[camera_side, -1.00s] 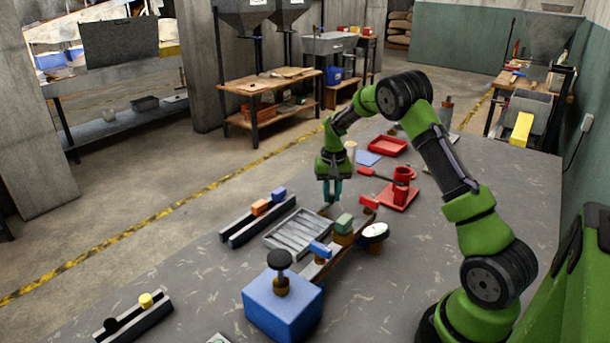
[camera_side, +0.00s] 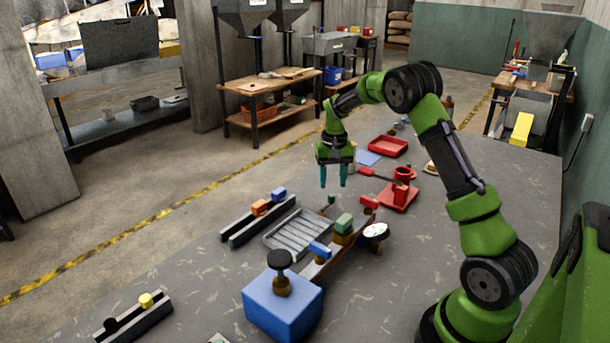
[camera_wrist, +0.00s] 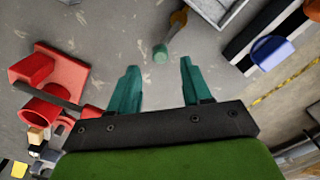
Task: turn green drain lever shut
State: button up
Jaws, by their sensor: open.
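A small green-tipped lever (camera_side: 331,199) stands by the far right corner of the grey slatted tray (camera_side: 272,243). In the wrist view its green tip (camera_wrist: 160,54) shows on a brass-coloured arm (camera_wrist: 177,22), which runs towards the tray's corner (camera_wrist: 222,12). My gripper (camera_side: 333,185) is open and empty, with teal fingers pointing down, above and apart from the lever. In the wrist view the green tip appears in the gap between the fingertips (camera_wrist: 159,68). The lever's base is hard to make out.
Blue (camera_side: 320,249), green (camera_side: 344,222) and red (camera_side: 369,202) blocks line a brown rail right of the tray. A red press (camera_side: 397,195), a dark rail with orange and blue blocks (camera_side: 258,221) and a blue box (camera_side: 282,308) stand nearby.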

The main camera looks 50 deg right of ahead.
aim_at(332, 195)
notch_tip(332, 195, up, 12)
dwell(0.3)
jog(key=shift+r, duration=0.1)
jog(key=s+a+r+n+t+y, duration=0.1)
jog(key=s+a+r+n+t, duration=0.1)
jog(key=s+a, duration=0.8)
jog(key=s+a+r+n+t+y, duration=0.1)
jog(key=s+a+t, duration=0.4)
jog(key=s+a, duration=0.6)
jog(key=a+r+n, duration=0.1)
jog(key=a+n, duration=0.1)
jog(key=a, duration=0.3)
jog(key=shift+a+r, duration=0.25)
jog(key=shift+r, duration=0.1)
jog(key=shift+w, duration=0.1)
